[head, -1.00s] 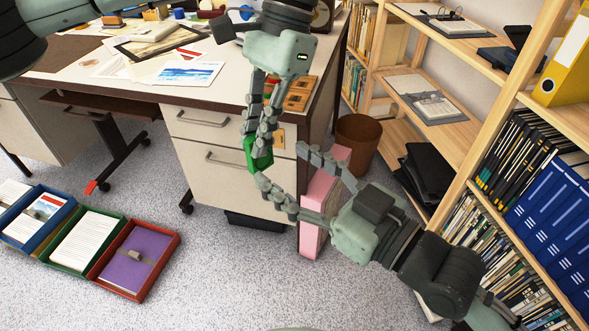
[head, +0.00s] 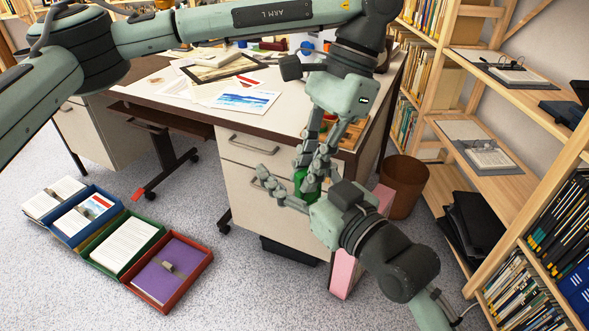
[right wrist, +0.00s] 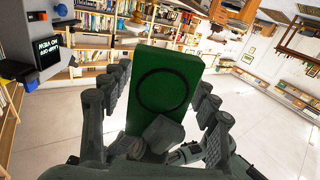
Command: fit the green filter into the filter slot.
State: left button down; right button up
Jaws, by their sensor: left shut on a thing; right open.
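The green filter (head: 300,181) hangs low in front of the desk drawers, mostly covered by fingers in the head view. My left gripper (head: 310,177) reaches down from above and is shut on it. My right gripper (head: 291,167) comes from the lower right, open, with its fingers spread around the filter. In the right wrist view the filter (right wrist: 182,72) is an upright green block with a dark ring on its face. It stands between the open fingers of my right gripper (right wrist: 164,84). I cannot make out the filter slot in either view.
The desk (head: 265,118) with papers is close behind the grippers. A brown bin (head: 404,187), a pink box file (head: 342,273) and a wooden shelf (head: 480,180) stand to the right. Blue, green and red trays (head: 205,246) lie on the floor at left. Floor between is clear.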

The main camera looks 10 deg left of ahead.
grip_shut()
dwell(0.3)
pick_arm(q)
jog(key=c, duration=1.5)
grip_release()
jog(key=shift+o, duration=0.2)
